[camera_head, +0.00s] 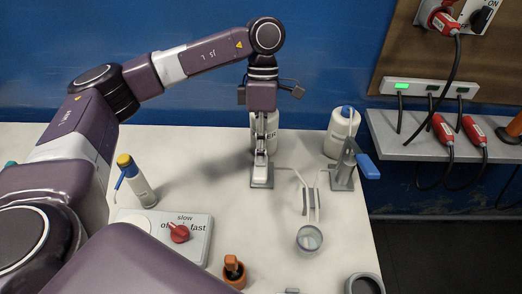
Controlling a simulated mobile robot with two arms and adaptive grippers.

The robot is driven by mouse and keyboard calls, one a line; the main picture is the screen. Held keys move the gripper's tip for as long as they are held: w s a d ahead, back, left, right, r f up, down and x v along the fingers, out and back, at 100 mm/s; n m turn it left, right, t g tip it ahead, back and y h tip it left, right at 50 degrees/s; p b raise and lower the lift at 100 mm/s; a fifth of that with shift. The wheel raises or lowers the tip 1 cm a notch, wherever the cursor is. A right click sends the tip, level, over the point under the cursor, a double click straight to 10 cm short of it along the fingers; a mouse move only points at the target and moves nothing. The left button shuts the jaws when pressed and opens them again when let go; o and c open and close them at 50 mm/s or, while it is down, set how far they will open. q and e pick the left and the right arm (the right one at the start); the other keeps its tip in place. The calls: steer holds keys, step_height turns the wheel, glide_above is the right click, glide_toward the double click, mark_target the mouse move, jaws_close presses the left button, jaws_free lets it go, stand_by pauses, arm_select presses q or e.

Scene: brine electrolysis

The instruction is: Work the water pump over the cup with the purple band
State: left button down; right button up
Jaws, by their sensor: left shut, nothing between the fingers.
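My left gripper (261,154) comes down from above, shut and empty, at a grey pump stand whose base plate (262,183) stands on the table. It covers most of this pump, so contact with the pump's lever cannot be told. A thin spout runs right from there towards a small clear cup (309,239). My right gripper is out of view.
White bottles (342,132) stand behind the pumps. A yellow-capped bottle (138,182) and a stirrer plate with a red knob (197,245) are at left. An orange holder (234,272) and grey round container (365,285) sit in front. A shelf with cables is at right.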

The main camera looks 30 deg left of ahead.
arm_select(q)
steer(key=f+b, duration=0.2)
steer(key=f, duration=0.1)
steer(key=f+b, duration=0.1)
steer(key=f, duration=0.1)
steer(key=shift+s+d, duration=0.15)
steer(key=shift+s, duration=0.15)
steer(key=p+v, duration=0.1)
steer(key=v, duration=0.1)
steer(key=p+v, duration=0.1)
steer(key=v, duration=0.1)
steer(key=s+p+v, duration=0.1)
steer(key=v, duration=0.1)
steer(key=shift+d+r, duration=0.3)
steer(key=shift+r, duration=0.05)
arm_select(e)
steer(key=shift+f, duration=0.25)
arm_select(q)
steer(key=shift+s+f, duration=0.1)
steer(key=shift+f, duration=0.1)
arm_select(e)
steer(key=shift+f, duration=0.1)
